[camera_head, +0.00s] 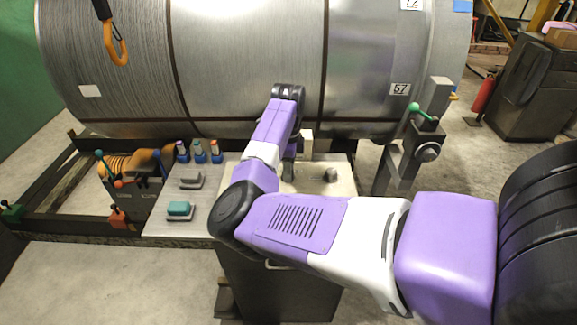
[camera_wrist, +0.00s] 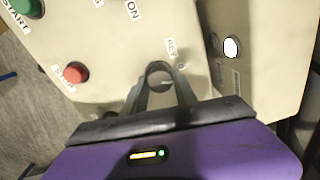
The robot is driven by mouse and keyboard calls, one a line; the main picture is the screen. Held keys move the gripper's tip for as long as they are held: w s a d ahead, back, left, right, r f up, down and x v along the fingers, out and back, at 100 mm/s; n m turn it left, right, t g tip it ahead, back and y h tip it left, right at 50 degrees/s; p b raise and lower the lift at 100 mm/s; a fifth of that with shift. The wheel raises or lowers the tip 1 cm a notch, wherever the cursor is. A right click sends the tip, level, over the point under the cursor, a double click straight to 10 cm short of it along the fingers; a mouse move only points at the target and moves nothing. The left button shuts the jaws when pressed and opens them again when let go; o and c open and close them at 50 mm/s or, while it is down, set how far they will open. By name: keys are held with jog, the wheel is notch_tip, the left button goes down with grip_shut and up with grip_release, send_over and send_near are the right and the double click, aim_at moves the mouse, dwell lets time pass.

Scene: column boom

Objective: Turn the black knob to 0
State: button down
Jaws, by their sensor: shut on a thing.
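In the wrist view the black knob (camera_wrist: 160,72) is a small dark round knob on the cream control panel (camera_wrist: 120,45). A label reading REV and a small 0 stand just beside it. My gripper (camera_wrist: 160,82) is shut on the knob, with one grey finger on each side. The fingers hide part of it, and I cannot make out where its pointer is. In the head view my gripper (camera_head: 288,172) reaches down to the cream panel (camera_head: 313,187) below the big metal drum; my arm hides much of the panel.
A red button (camera_wrist: 75,73) and a green START button (camera_wrist: 27,7) lie left of the knob in the wrist view. A white round part (camera_wrist: 232,47) is at right. In the head view a grey knob (camera_head: 331,175) stands right of my gripper; small bottles (camera_head: 199,152) stand left.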

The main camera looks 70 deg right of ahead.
jog(key=shift+r+n+p, duration=0.1)
jog(key=shift+n+p, duration=0.8)
jog(key=shift+n, duration=0.7)
jog(key=shift+w, duration=0.1)
jog(key=c, duration=1)
grip_release()
jog(key=shift+r+b, duration=0.65)
jog(key=shift+r, duration=3.2)
jog(key=shift+a+n, duration=0.1)
jog(key=shift+n, duration=0.2)
